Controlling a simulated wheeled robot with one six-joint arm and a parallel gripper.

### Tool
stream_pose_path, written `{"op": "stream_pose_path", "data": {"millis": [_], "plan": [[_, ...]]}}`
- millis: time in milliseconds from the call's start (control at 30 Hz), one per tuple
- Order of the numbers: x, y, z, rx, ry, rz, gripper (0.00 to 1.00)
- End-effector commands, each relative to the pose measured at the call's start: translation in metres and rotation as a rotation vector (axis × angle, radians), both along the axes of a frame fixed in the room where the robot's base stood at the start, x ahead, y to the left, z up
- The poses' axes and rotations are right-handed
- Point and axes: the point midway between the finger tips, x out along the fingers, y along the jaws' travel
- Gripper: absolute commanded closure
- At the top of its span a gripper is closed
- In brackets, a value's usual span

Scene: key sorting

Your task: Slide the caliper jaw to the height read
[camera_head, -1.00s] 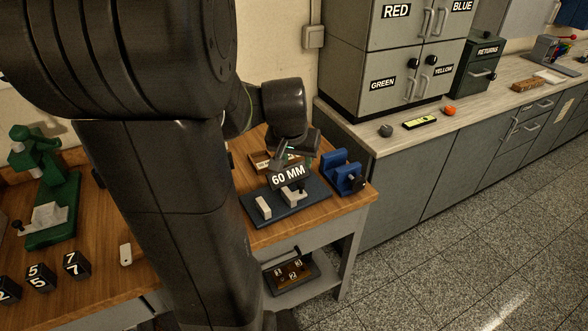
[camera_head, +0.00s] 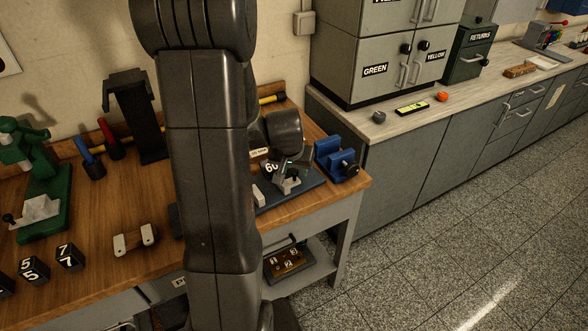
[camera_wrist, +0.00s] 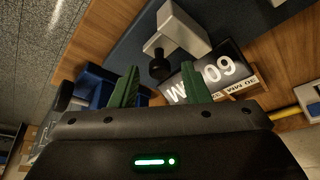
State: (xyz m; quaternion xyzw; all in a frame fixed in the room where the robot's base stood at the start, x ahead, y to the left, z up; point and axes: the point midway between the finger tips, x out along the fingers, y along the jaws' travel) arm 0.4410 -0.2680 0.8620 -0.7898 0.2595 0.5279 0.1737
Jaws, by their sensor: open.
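The caliper stands at the right end of the wooden bench. Its dark blue base (camera_head: 308,186) carries a pale end block (camera_head: 258,196) and a sliding jaw, a pale block (camera_wrist: 182,32) with a black knob (camera_wrist: 160,68) in the wrist view. The black sign (camera_wrist: 222,76) reads 60 MM; my gripper partly covers it in the head view (camera_head: 270,167). My gripper (camera_wrist: 160,84) is open, its green fingers spread and the knob appearing between and just beyond the tips. Whether they touch it I cannot tell. In the head view my gripper (camera_head: 288,172) is over the jaw.
A blue vise (camera_head: 338,160) stands close to the right of the caliper. A green press (camera_head: 45,195), numbered black cubes (camera_head: 70,257) and a dark stand (camera_head: 135,115) are farther left on the bench. A shelf below holds a numbered tray (camera_head: 288,262).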

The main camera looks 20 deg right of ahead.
Motion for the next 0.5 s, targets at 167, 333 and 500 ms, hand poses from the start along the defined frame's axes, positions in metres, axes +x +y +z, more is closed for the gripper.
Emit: {"op": "stream_pose_path", "data": {"millis": [167, 333, 500], "plan": [[0.0010, -0.0008, -0.0028, 0.000, 0.000, 0.000, 0.58], [0.0010, -0.0007, -0.0027, 0.000, 0.000, 0.000, 0.58], [0.0009, -0.0007, -0.0027, 0.000, 0.000, 0.000, 0.90]]}}
